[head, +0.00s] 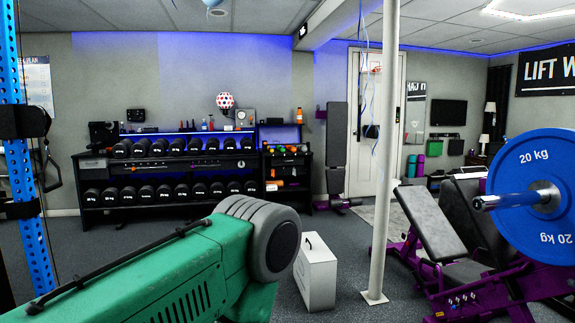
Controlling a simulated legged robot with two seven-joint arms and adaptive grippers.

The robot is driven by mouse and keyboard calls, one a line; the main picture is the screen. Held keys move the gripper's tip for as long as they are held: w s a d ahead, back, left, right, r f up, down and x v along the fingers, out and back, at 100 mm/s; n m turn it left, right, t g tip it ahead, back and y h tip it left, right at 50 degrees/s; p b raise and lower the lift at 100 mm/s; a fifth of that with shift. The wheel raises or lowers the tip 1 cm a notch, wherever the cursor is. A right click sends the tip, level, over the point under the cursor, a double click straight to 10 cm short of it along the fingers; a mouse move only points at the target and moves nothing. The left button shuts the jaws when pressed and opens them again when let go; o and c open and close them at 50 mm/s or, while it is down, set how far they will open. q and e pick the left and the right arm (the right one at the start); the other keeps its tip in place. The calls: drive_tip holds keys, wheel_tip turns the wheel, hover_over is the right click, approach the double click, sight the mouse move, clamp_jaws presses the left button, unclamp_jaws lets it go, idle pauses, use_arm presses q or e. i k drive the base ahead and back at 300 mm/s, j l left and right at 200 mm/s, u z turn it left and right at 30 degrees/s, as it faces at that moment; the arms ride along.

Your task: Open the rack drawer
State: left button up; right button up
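The dark rack (72,185) stands against the back wall, well away from me. It carries two rows of dumbbells. A flat dark band (165,164) runs between the two rows, with small light marks along it. It looks flush with the rack front, but it is too small to tell whether it is the drawer or where a handle is. Neither of my grippers shows in the head view.
A large green and grey body (190,270) fills the lower left foreground. A white box (315,272) stands on the floor beside it. A white pole (384,150) rises right of centre. A weight bench (430,220) and a blue 20 kg plate (540,165) crowd the right.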

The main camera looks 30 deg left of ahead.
sight(299, 160)
drive_tip(key=i+j+u, duration=0.6)
drive_tip(key=i+j, duration=0.3)
drive_tip(key=i+j+u, duration=0.3)
drive_tip(key=i, duration=0.2)
drive_tip(key=i+j+u, duration=0.15)
drive_tip(key=i+u, duration=0.15)
drive_tip(key=i, duration=0.25)
drive_tip(key=i+u, duration=0.3)
drive_tip(key=i, duration=0.2)
drive_tip(key=i+u, duration=0.15)
drive_tip(key=i, duration=1.9)
drive_tip(key=i+z, duration=0.2)
drive_tip(key=i, duration=0.5)
drive_tip(key=i+z, duration=0.2)
drive_tip(key=i, duration=0.45)
drive_tip(key=i+j+z, duration=0.15)
drive_tip(key=i, duration=0.55)
drive_tip(key=j, duration=0.1)
